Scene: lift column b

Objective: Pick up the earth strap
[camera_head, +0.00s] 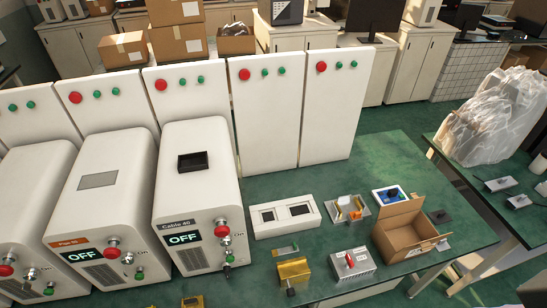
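I cannot make out anything that is clearly an earth strap. Small parts lie on the green table (405,160). A second yellow piece (192,302) is cut off by the bottom edge. Neither of my grippers is in view.
White cabinets labelled OFF (188,239) stand at left. Right of them are a white two-window box (284,219), a silver box with a red switch (351,266) and an open cardboard box (401,243). A wrapped bundle (490,120) is on the right table.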

